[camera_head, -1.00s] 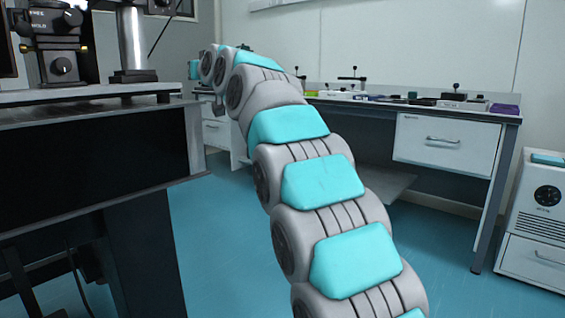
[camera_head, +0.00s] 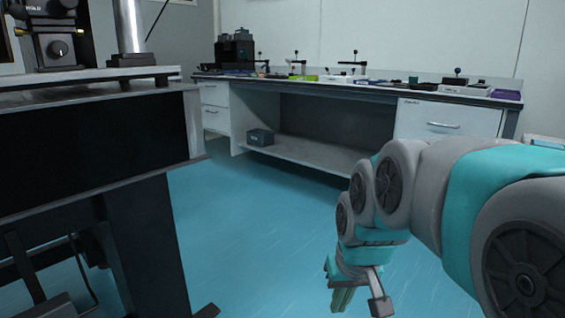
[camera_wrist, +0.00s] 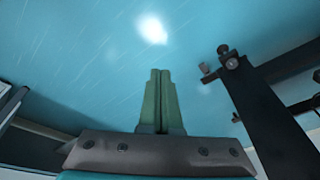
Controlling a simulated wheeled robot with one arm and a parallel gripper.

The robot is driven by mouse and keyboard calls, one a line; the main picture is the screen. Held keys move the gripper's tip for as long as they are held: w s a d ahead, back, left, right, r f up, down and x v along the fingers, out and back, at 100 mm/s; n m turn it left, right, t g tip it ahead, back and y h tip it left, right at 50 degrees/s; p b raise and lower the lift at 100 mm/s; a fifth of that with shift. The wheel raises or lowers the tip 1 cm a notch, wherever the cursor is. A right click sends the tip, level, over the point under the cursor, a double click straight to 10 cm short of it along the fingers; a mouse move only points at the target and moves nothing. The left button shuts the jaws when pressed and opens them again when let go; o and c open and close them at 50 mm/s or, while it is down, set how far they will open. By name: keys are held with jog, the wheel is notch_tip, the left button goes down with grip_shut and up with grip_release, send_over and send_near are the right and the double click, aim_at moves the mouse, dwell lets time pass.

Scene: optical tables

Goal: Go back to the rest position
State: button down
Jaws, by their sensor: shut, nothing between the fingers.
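My gripper (camera_head: 343,298) hangs at the end of my arm in the lower right of the head view, pointing down over the blue floor (camera_head: 250,235). It is clear of the tables and holds nothing. In the wrist view its two green fingers (camera_wrist: 160,85) lie side by side, closed together, with bare floor beyond them.
An optical table (camera_head: 95,85) with black mounts stands close on the left. A long workbench (camera_head: 365,158) with drawers, a lower shelf and several small items runs along the back wall. The floor between them is clear.

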jog(key=s+d+f+g, duration=0.2)
jog(key=s+f, duration=0.1)
jog(key=s, duration=0.4)
jog(key=s+d+f+m+g, duration=0.1)
jog(key=s+f, duration=0.2)
jog(key=s, duration=0.4)
jog(key=s+d+f+g, duration=0.2)
jog(key=s+f, duration=0.2)
jog(key=s, duration=0.3)
jog(key=s+a+p+v, duration=0.1)
jog(key=s+p+v, duration=0.2)
jog(key=p+v, duration=1.2)
jog(key=shift+r+h, duration=0.4)
jog(key=shift+a, duration=0.1)
